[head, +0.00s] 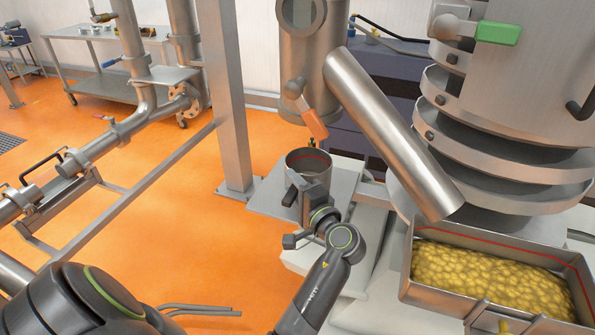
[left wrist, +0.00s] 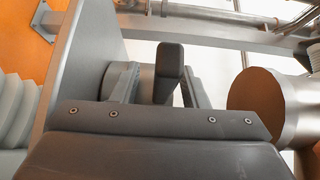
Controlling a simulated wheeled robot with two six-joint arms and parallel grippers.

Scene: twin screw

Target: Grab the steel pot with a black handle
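The steel pot (head: 308,161) stands upright on a pale platform below the outlet of a steel vessel, in the head view. Its black handle (left wrist: 169,72) shows in the left wrist view, between the two fingers of my left gripper (left wrist: 158,88). The fingers are apart, with a visible gap on the left of the handle and the right finger close to it. In the head view my left gripper (head: 306,191) is at the near side of the pot and hides part of its wall. My right gripper is not in view.
The pale platform (head: 262,199) carries the pot. An orange-handled valve (head: 313,122) hangs just above it. A slanted steel pipe (head: 390,130) is to the right, also near my gripper in the wrist view. A steel tray (head: 440,298) of yellow pieces stands at lower right.

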